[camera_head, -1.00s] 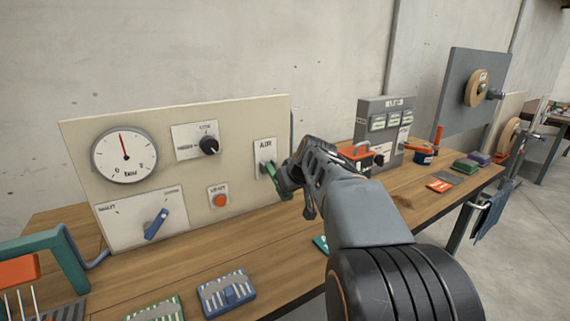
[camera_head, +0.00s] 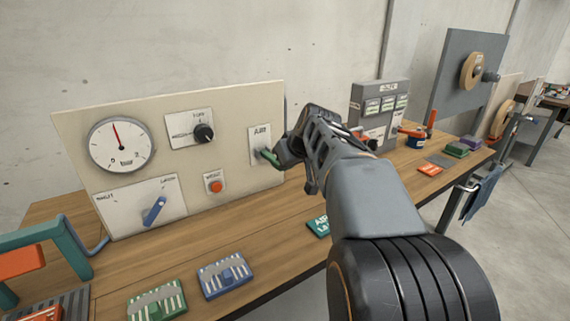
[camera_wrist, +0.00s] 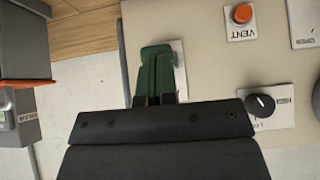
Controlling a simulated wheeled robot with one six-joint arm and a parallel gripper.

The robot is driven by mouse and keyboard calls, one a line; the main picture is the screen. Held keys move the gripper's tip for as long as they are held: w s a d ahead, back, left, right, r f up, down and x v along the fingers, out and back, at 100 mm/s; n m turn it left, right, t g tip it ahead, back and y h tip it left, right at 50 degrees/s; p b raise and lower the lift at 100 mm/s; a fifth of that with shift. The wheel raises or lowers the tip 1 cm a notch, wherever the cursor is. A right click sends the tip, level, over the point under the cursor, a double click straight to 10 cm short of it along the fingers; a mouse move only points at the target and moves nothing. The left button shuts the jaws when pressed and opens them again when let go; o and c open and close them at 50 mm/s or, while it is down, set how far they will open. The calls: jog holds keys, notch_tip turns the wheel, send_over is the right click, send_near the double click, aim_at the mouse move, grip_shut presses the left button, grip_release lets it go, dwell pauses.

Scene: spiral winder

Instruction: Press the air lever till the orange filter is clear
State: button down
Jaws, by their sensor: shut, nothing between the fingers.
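The gauge (camera_head: 121,146) needle points nearly straight up.
The panel also bears a black knob (camera_head: 204,133), an orange VENT button (camera_head: 215,187) and a blue lever (camera_head: 154,211). A grey box (camera_head: 381,106) stands right of my arm. Green (camera_head: 156,302) and blue (camera_head: 226,276) blocks lie on the wooden bench.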

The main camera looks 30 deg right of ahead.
jog(key=v, duration=0.8)
jog(key=shift+s+p, duration=0.3)
jog(key=shift+s, duration=0.1)
